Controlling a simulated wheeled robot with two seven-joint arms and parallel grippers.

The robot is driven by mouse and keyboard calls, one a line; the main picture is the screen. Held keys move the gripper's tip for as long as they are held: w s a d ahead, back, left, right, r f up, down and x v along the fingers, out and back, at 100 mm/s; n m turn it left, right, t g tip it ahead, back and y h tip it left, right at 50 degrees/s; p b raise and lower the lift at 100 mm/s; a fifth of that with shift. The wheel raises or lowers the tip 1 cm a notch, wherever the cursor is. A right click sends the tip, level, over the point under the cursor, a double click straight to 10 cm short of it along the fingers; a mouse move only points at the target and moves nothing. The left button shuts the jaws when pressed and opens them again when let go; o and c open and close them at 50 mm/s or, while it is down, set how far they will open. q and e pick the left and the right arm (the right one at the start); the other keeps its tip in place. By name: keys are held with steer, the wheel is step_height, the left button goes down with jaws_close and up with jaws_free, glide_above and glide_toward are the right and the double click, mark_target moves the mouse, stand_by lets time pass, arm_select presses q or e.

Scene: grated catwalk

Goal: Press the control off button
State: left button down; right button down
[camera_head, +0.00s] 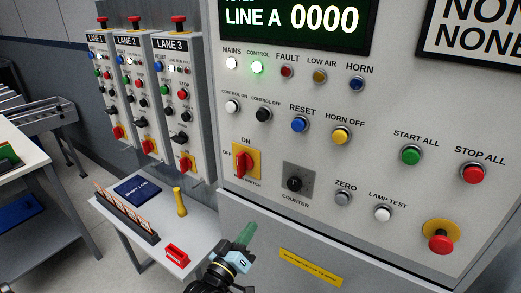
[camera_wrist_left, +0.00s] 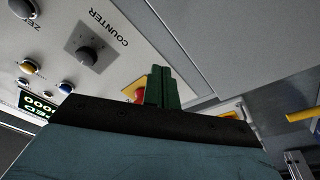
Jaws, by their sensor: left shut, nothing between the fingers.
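The control off button (camera_head: 263,115) is a black round button on the grey panel, under the CONTROL OFF label, right of the white control on button (camera_head: 232,106). I cannot clearly make out the control off button in the wrist view. My right gripper is in neither view.
The red main switch (camera_head: 243,163) on its yellow plate and the black counter knob (camera_head: 295,184) sit between my gripper and the upper buttons. A reset button (camera_head: 299,124) is close right of control off. A small table (camera_head: 196,231) holds loose items at left.

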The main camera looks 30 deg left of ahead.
arm_select(q)
step_height(320, 180, up, 13)
steer(key=n+t+p, duration=0.1)
steer(key=n+t, duration=0.1)
steer(key=t, duration=0.1)
steer(key=n+t+y+p, duration=0.2)
steer(key=n+t+y, duration=0.2)
steer(key=n, duration=0.1)
glide_toward(262, 116)
steer(key=s+a+r, duration=0.2)
steer(key=s+r, duration=0.4)
steer(key=shift+f, duration=0.1)
steer(key=shift+w, duration=0.1)
steer(key=w+b, duration=0.2)
steer(key=w, duration=0.6)
steer(key=shift+w+d+m+b, duration=0.3)
steer(key=shift+d, duration=0.05)
steer(key=shift+w, duration=0.45)
